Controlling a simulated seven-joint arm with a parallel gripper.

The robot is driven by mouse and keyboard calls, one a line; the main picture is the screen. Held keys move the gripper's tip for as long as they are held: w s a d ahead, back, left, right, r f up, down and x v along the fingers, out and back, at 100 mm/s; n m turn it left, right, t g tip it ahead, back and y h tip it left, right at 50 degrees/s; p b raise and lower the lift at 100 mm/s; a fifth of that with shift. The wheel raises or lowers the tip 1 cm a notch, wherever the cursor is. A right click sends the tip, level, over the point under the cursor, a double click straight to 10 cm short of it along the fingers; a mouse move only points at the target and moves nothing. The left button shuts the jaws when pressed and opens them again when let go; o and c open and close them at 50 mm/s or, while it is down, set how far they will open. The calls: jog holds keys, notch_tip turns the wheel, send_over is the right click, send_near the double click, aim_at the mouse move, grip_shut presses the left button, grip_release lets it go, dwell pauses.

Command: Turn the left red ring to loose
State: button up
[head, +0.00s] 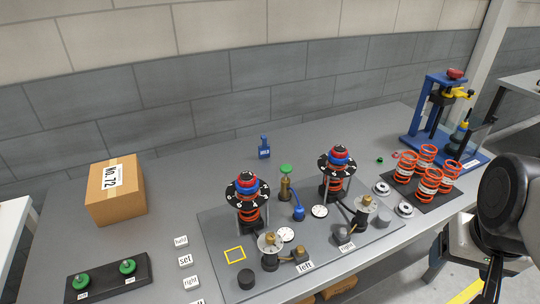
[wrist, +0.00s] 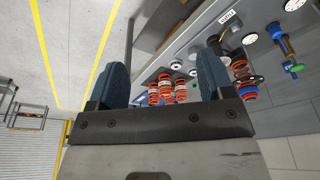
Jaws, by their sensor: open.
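The left chassis unit has a red ring (head: 246,177) at its top, with a blue ring (head: 247,185) and a black white-marked dial (head: 236,190) around it, above an orange spring. The red ring's exact setting is too small to read. The right unit has a similar red ring (head: 340,150). My gripper (wrist: 161,75) is open and empty in the wrist view, its two dark blue fingers wide apart. It is far from the left red ring; in the head view only my arm shows, at the right edge.
Several loose orange springs (head: 428,182) stand on a black mat at right, near a blue press (head: 436,112). A cardboard box (head: 116,192) and green-button panel (head: 108,278) are at left.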

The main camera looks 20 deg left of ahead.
jog(key=w+a+r, duration=0.3)
jog(key=w+a, duration=0.4)
jog(key=a, duration=0.1)
jog(key=m+g, duration=0.1)
jog(key=g, duration=0.2)
send_over(247, 175)
jog(key=shift+d+f, duration=0.1)
jog(key=shift+f, duration=0.45)
jog(key=shift+a, duration=0.2)
jog(key=shift+f, duration=0.1)
jog(key=shift+f, duration=3.85)
